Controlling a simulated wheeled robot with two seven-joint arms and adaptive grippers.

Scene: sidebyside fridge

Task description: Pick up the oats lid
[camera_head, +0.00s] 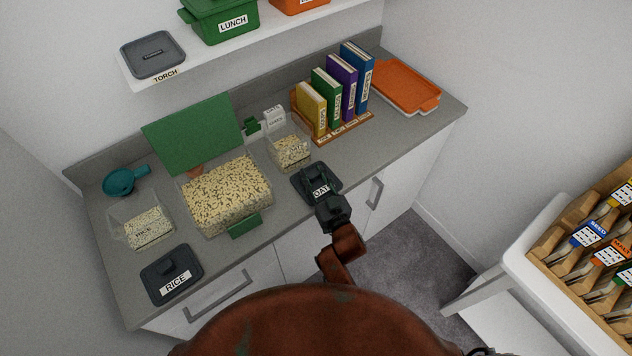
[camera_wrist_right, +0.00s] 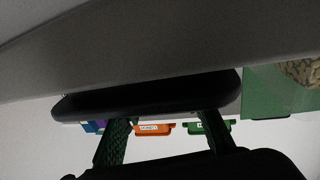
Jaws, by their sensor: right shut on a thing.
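The oats lid (camera_head: 316,179) is a dark grey lid with a white label that reads OAT, partly covered. In the right wrist view the lid (camera_wrist_right: 150,94) is a dark slab across the tips of my right gripper (camera_wrist_right: 165,118). The handle between the fingers is hidden. I cannot tell whether the lid still touches the counter. My left gripper is not in view.
Books (camera_head: 340,92) and an orange tray (camera_head: 405,86) stand behind. The counter (camera_head: 400,128) is clear at the right front.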

